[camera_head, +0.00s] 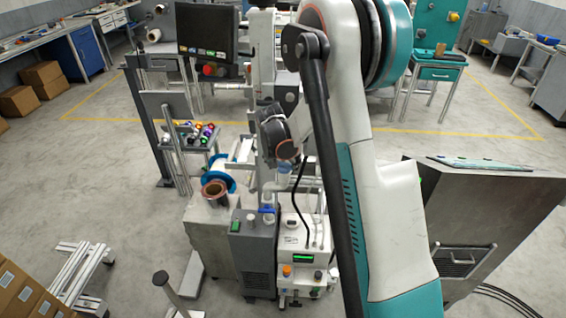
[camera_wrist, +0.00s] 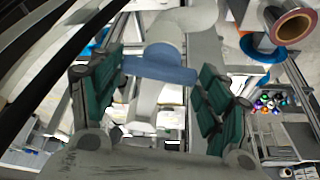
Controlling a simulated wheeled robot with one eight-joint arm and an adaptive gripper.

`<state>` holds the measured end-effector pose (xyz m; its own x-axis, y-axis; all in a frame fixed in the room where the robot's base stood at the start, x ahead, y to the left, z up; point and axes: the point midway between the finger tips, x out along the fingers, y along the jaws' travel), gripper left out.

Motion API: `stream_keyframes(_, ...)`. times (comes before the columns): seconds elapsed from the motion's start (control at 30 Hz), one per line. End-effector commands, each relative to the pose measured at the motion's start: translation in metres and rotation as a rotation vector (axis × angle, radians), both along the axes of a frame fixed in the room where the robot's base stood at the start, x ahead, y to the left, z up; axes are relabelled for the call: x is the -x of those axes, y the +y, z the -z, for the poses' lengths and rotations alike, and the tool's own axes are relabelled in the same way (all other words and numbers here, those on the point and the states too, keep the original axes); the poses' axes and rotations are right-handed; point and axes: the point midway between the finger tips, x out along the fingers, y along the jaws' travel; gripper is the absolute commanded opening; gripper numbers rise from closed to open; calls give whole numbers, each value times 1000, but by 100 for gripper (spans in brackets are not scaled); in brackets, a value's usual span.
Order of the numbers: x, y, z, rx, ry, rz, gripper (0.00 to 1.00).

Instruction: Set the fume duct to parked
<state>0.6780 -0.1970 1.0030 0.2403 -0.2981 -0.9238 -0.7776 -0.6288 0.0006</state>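The fume duct (camera_wrist: 172,22) shows in the wrist view as a pale grey pipe with a blue collar (camera_wrist: 160,66). The collar lies between the fingertips of my gripper (camera_wrist: 160,78), whose green-padded fingers stand apart on either side. I cannot tell whether the pads touch it. In the head view, a pale pipe (camera_head: 268,190) with a blue fitting rises from a grey floor unit (camera_head: 253,255) below my wrist. My arm hides part of this area, and my fingers are not clear there.
A monitor (camera_head: 208,32) is at upper left. A metal cabinet (camera_head: 480,225) stands at right. Open floor lies at left.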

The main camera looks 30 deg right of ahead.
Motion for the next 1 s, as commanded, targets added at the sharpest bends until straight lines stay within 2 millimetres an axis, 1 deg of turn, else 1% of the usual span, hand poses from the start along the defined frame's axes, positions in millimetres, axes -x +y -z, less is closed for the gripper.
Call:
stream_keyframes(0.03, 0, 0, 0, 0, 0, 0, 36)
stream_keyframes(0.07, 0, 0, 0, 0, 0, 0, 29)
stream_keyframes(0.1, 0, 0, 0, -1, -1, 0, 27)
stream_keyframes(0.33, 0, 1, 1, 0, -1, 20, 27)
stream_keyframes(0.47, -1, 1, 1, -1, -1, 68, 27)
stream_keyframes(0.67, -2, 2, 2, 0, 0, 199, 27)
stream_keyframes(1.0, -5, 2, 2, 0, -1, 517, 27)
